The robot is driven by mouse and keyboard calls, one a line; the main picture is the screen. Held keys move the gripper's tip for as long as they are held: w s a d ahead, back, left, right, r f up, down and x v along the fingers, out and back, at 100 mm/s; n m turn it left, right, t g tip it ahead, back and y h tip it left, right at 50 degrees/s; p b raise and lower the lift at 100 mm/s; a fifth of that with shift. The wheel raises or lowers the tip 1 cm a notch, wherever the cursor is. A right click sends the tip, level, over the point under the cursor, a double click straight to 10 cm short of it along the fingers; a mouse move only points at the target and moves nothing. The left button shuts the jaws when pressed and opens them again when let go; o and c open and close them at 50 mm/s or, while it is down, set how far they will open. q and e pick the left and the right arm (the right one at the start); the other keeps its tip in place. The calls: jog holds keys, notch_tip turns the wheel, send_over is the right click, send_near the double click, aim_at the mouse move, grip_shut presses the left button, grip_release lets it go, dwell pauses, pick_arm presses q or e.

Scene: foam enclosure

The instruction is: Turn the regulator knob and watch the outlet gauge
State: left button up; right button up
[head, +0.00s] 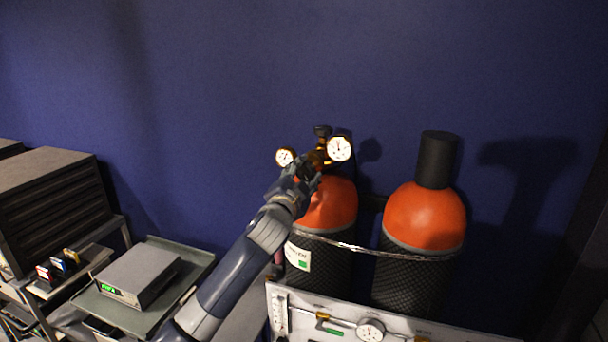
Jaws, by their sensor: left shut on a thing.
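The brass regulator (318,157) sits on top of the left orange-shouldered cylinder (334,205). It carries two round white gauges, a smaller left one (285,156) and a larger right one (340,149). I cannot tell which is the outlet gauge, and their readings are too small to make out. My left gripper (305,171) is at the front of the regulator, shut on its knob. The gripper hides most of the knob. My right gripper is out of view.
A second cylinder (426,217) with a black cap stands to the right, a chain across both. A white panel (300,318) with a gauge stands in front. A grey box with a green display (139,275) rests on a cart at left. Blue wall behind.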

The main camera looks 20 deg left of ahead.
pick_arm(q)
jog(key=m+h, duration=0.1)
jog(key=m, duration=0.6)
jog(key=shift+a+r, duration=0.1)
jog(key=shift+r, duration=0.05)
jog(key=shift+m+h, duration=0.4)
jog(key=shift+m, duration=1.8)
jog(key=o, duration=1.1)
jog(key=shift+c, duration=0.2)
jog(key=s+f, duration=0.1)
jog(key=s, duration=1.1)
jog(key=shift+a, duration=0.3)
jog(key=shift+w+f, duration=0.1)
